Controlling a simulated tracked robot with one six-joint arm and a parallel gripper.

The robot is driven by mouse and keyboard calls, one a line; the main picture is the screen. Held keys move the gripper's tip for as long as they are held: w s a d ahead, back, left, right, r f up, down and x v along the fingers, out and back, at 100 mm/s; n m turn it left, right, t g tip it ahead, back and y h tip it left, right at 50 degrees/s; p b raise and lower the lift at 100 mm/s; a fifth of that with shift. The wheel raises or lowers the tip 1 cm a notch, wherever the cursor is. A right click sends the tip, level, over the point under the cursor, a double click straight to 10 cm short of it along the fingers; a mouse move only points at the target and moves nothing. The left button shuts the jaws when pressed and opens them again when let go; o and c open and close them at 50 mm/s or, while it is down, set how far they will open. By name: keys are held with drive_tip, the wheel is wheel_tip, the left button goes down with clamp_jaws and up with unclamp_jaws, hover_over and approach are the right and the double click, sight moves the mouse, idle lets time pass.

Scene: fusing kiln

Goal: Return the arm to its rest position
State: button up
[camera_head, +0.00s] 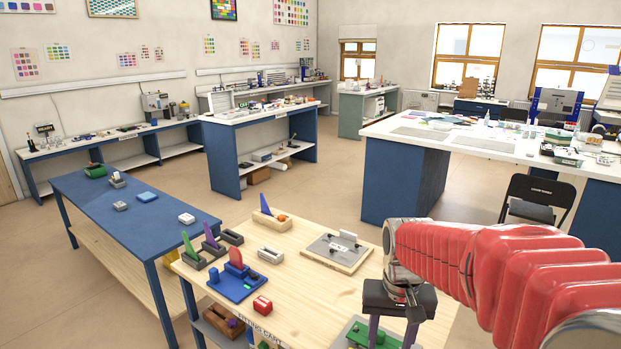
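My arm, in red ribbed sleeving (490,260), reaches in from the right side of the view. My gripper (391,335) points down over the front right of the light wooden table (300,290). Its two fingers stand apart and look open, with nothing visible held between them. A green piece (362,334) shows low behind the fingers; the gripper partly hides it, and I cannot tell how far apart they are.
The table holds a blue base with a red piece (234,280), a red block (262,305), a grey plate with a white part (338,251) and several wedge holders. A blue bench (130,215) stands left. A black chair (535,197) stands at right. Open floor (330,195) lies behind.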

drive_tip(key=s+r+n+t, duration=0.1)
drive_tip(key=s+r+t, duration=0.1)
drive_tip(key=s, duration=0.5)
drive_tip(key=s+r+t, duration=0.3)
drive_tip(key=s+r, duration=0.2)
drive_tip(key=s, duration=0.3)
drive_tip(key=shift+s+a+r+n, duration=0.3)
drive_tip(key=shift+a+n, duration=0.05)
drive_tip(key=shift+n, duration=0.05)
